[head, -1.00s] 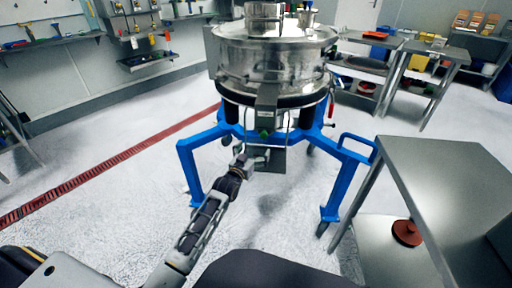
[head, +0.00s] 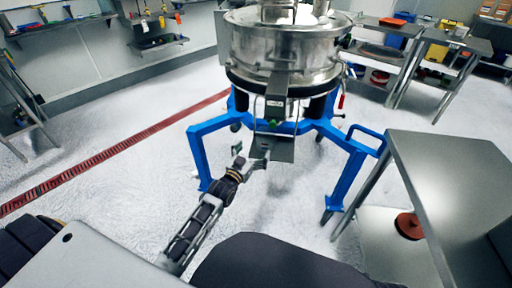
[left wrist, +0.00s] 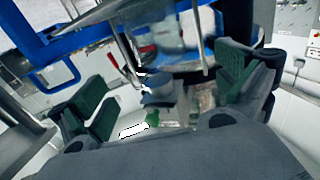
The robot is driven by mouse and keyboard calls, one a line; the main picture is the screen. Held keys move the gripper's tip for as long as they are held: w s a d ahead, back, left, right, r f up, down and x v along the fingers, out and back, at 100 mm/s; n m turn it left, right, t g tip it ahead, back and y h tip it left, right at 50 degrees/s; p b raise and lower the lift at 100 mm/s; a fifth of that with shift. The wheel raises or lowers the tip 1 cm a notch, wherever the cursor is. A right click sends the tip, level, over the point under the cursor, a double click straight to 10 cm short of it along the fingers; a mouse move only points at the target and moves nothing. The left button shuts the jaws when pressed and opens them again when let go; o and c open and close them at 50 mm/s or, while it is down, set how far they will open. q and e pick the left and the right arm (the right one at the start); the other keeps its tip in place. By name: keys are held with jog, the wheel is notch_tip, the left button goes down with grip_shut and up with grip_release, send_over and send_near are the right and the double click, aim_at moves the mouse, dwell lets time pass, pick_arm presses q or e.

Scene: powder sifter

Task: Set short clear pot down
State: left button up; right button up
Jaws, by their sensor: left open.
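I cannot make out a short clear pot for certain in either view. My left gripper (head: 251,157) is open, low in front of the powder sifter (head: 286,50). Its fingers are spread just below and left of a grey metal plate (head: 270,148) hanging under the sifter's front. In the left wrist view the two green-padded fingers stand wide apart with no object clamped between my left gripper's pads (left wrist: 168,85). Beyond them are a blurred translucent patch and thin rods, which I cannot identify. My right gripper is not in view.
The sifter stands on a blue wheeled frame (head: 350,185). A steel table (head: 450,175) is close on the right, with a red-brown round object (head: 408,226) on its lower shelf. Open white floor lies left, crossed by a red drain strip (head: 110,152).

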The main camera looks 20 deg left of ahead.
pick_arm(q)
jog(key=shift+s, duration=0.3)
dwell(0.5)
jog(key=s+d+f+g, duration=0.5)
jog(key=s+f+g, duration=0.3)
jog(key=s+f, duration=0.35)
jog(key=s+d+f+g, duration=0.1)
jog(key=s+g, duration=0.2)
jog(key=s, duration=0.6)
jog(key=s+d+f+m+g, duration=0.1)
jog(key=s+g, duration=0.3)
jog(key=s, duration=0.5)
jog(key=shift+s+d+f, duration=0.25)
jog(key=shift+d+f, duration=0.25)
jog(key=shift+f, duration=0.05)
